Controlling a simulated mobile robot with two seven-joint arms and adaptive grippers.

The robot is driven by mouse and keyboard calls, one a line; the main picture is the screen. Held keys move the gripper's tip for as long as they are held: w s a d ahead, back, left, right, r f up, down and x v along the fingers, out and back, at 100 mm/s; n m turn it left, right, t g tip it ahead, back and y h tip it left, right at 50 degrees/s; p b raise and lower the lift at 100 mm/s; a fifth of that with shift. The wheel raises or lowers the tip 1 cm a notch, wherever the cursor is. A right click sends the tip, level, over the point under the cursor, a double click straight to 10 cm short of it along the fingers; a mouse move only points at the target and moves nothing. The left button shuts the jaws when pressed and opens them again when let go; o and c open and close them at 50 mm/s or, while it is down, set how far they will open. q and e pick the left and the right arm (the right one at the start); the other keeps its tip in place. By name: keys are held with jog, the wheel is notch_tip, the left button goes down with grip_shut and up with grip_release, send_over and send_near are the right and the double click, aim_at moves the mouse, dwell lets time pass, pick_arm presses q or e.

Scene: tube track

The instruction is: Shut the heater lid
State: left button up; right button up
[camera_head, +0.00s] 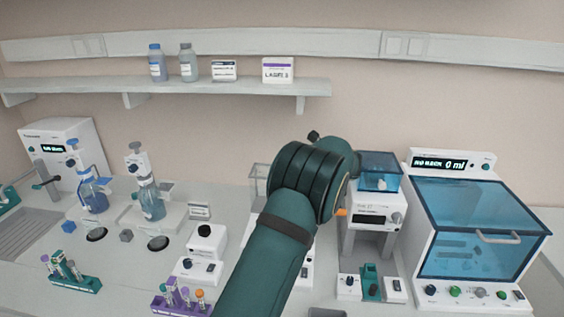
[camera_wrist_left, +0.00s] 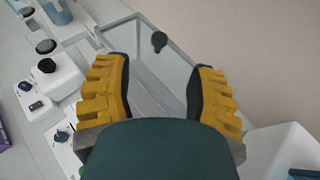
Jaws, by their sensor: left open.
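A clear-walled box, apparently the heater (camera_head: 260,181), stands mid-bench, mostly hidden behind my left arm in the head view. In the left wrist view its clear pane, which looks like the lid (camera_wrist_left: 178,55), appears raised, with a dark round knob (camera_wrist_left: 159,41) on it. My left gripper (camera_wrist_left: 161,70) is open, its two yellow fingers apart on either side of the view of the pane. I cannot tell whether a finger touches it. In the head view the arm hides most of this gripper. My right gripper is in neither view.
A blue-lidded device (camera_head: 378,172) stands close right of my arm, with a large blue-windowed cabinet (camera_head: 480,230) farther right. Left are a small white device (camera_head: 205,240), bottles on stands (camera_head: 152,200) and tube racks (camera_head: 180,302). A shelf (camera_head: 200,88) runs along the wall.

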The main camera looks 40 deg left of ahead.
pick_arm(q)
jog(key=x, duration=0.9)
jog(key=shift+a+f+p, duration=0.15)
jog(key=shift+a+p, duration=0.15)
jog(key=shift+p, duration=0.1)
jog(key=shift+d, duration=0.1)
grip_shut()
